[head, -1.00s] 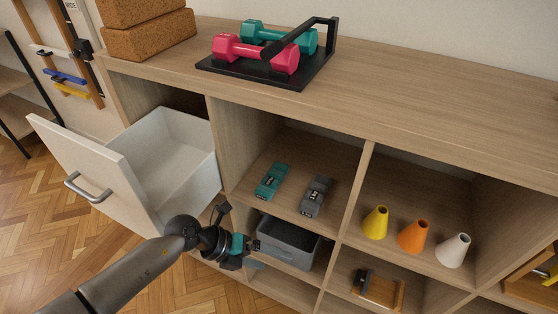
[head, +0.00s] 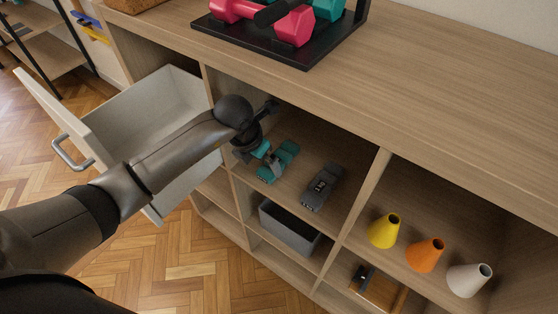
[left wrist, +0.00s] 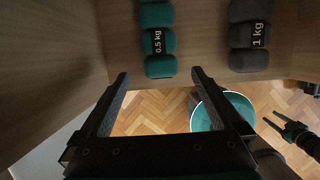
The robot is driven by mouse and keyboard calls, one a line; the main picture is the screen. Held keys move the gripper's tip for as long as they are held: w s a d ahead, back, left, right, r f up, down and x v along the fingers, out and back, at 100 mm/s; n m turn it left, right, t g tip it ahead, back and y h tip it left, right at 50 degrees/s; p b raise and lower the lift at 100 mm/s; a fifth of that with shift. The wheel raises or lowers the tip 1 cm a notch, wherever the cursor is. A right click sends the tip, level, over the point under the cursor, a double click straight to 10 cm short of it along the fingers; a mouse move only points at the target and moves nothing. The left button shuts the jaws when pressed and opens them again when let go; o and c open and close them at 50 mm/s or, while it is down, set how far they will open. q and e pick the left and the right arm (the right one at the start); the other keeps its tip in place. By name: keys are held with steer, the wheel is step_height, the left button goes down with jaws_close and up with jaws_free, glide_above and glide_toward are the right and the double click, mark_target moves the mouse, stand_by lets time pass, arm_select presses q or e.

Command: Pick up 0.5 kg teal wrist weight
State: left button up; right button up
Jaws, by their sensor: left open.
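The teal 0.5 kg wrist weight (head: 280,160) lies on the upper shelf of the cubby unit, left of the grey 1 kg one (head: 322,186). In the left wrist view the teal weight (left wrist: 158,40) shows its 0.5 kg label, with the grey weight (left wrist: 250,35) to its right. My left gripper (head: 268,156) is at the compartment's front, by the teal weight's left side. In the left wrist view its fingers (left wrist: 160,76) are apart, with the weight just beyond the tips and nothing between them. Another gripper, seemingly my right one (left wrist: 271,117), shows small at the right edge.
An open white drawer (head: 130,110) juts out left of the compartment, beneath my left arm. A divider (head: 362,195) separates off the coloured cones (head: 425,254). A grey bin (head: 290,228) sits below. A dumbbell rack (head: 300,52) stands on top.

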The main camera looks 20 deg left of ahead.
mark_target(278, 157)
arm_select(q)
steer(key=w, duration=0.1)
steer(key=w+d, duration=0.1)
steer(key=w, duration=0.1)
steer(key=shift+w+d, duration=0.15)
steer(key=shift+w+d+b, duration=0.15)
steer(key=shift+w+b, duration=0.2)
steer(key=shift+w, duration=0.2)
steer(key=shift+w+d+f, duration=0.15)
steer(key=shift+w+f, duration=0.1)
steer(key=b+x, duration=0.1)
steer(key=x, duration=0.2)
steer(key=shift+f, duration=0.35)
steer(key=shift+w+f+b, duration=0.2)
steer(key=shift+f+b, duration=0.15)
steer(key=shift+f, duration=0.05)
arm_select(e)
steer(key=shift+w+d+f, duration=0.3)
steer(key=shift+w+f, duration=0.05)
steer(key=shift+f, duration=0.3)
steer(key=shift+w+d+f, duration=0.3)
steer(key=shift+f, duration=0.3)
arm_select(q)
steer(key=shift+c, duration=0.2)
arm_select(e)
steer(key=shift+d, duration=0.1)
